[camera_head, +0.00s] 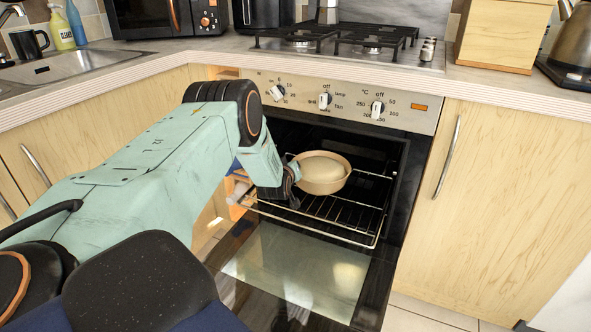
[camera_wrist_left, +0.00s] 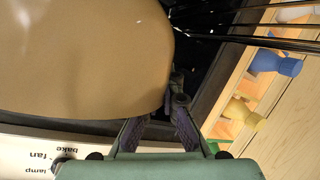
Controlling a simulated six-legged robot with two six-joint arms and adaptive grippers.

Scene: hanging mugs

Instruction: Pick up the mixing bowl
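The mixing bowl (camera_head: 322,187) is tan and round, with a pale, rounded mass inside. In the head view it is inside the open oven, at the height of the wire rack; I cannot tell whether it rests on the rack. My left gripper (camera_head: 291,178) is at the bowl's left side. In the wrist view the bowl (camera_wrist_left: 75,60) fills the upper left, and the left gripper's fingers (camera_wrist_left: 157,125) are apart at its edge. One finger is partly hidden behind the bowl, so its grip is unclear. My right gripper is not in view.
The wire rack (camera_head: 345,219) sticks out over the lowered oven door (camera_head: 300,270). The control panel (camera_head: 340,100) and counter are above the opening. A lit cabinet gap with coloured bottles (camera_wrist_left: 275,64) is beside the oven. Closed cupboards (camera_head: 500,200) stand to the right.

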